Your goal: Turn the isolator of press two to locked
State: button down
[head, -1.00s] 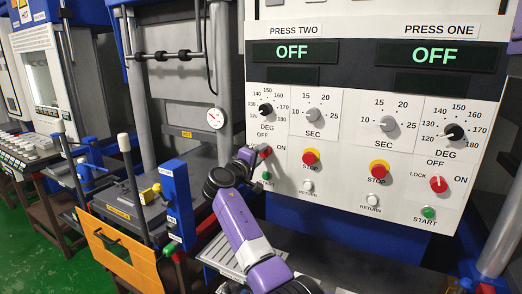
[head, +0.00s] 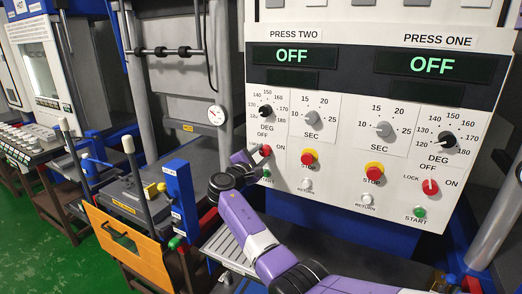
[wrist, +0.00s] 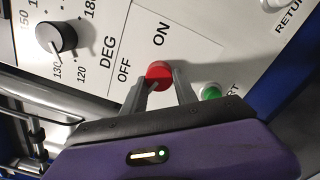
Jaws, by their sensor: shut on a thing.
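The isolator of press two is a red knob (head: 266,150) at the lower left of the white control panel (head: 335,125). My gripper (head: 261,155) reaches it from the left, in front of the panel. In the wrist view the red knob (wrist: 158,72) sits between the two grey fingers of my gripper (wrist: 162,82), which are shut on it. The labels OFF and ON show beside the knob; the LOCK label is mostly hidden by my gripper in the head view. I cannot tell which label the knob points to.
The green start button (wrist: 210,92) lies close beside the right finger. A temperature dial (wrist: 56,38) is near. Press one's red isolator (head: 430,187) and red stop buttons (head: 308,158) are on the same panel. The PRESS TWO display (head: 292,56) reads OFF.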

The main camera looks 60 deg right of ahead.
jog(key=shift+n+p, duration=0.3)
jog(key=shift+n, duration=0.3)
jog(key=shift+f, duration=0.15)
jog(key=c, duration=1)
grip_release()
jog(key=shift+o, duration=0.2)
jog(key=a+b, duration=0.1)
jog(key=a, duration=0.6)
jog(key=shift+s+a, duration=0.3)
jog(key=shift+a, duration=0.1)
